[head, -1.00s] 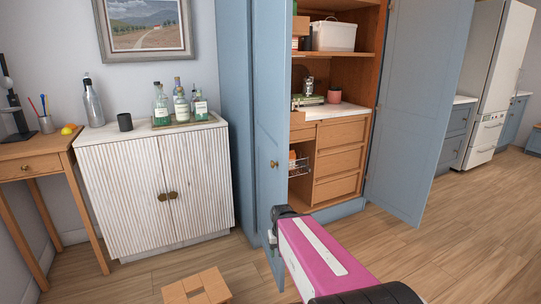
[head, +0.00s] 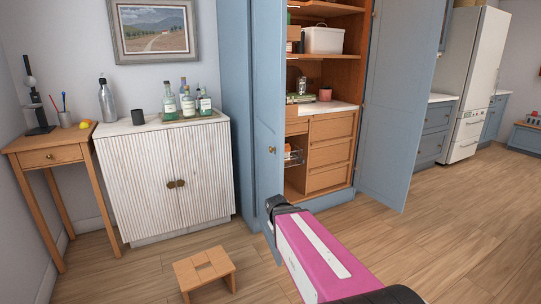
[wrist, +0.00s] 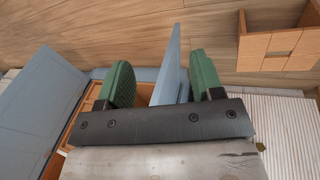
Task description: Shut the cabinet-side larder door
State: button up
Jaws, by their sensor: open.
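The cabinet-side larder door (head: 267,115) is the blue left door, beside the white cabinet. It stands open, swung out toward me, with a round brass knob (head: 272,150) on it. My gripper (head: 276,204) is at the lower part of this door, near its free edge. In the wrist view the door's edge (wrist: 171,68) stands between my two green finger pads, nearer the right one. The fingers are open, with a clear gap on the left side. Part of the door's lower end is hidden behind my gripper in the head view.
The other larder door (head: 397,115) stands wide open at right. Larder shelves and drawers (head: 330,150) show between the doors. The white ribbed cabinet (head: 165,180) is at left, with a low wooden stool (head: 204,268) on the floor before it. Floor at right is clear.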

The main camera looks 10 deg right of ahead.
jog(key=w+a+r+n+t+h, duration=0.2)
jog(key=w+r+n+t+h, duration=0.25)
jog(key=w+r, duration=0.75)
jog(key=n+t+h, duration=0.3)
jog(key=n+t, duration=0.3)
send_near(270, 150)
jog(key=shift+y, duration=0.25)
jog(key=x, duration=0.9)
jog(key=shift+w+d, duration=0.2)
jog(key=shift+w, duration=0.1)
grip_shut()
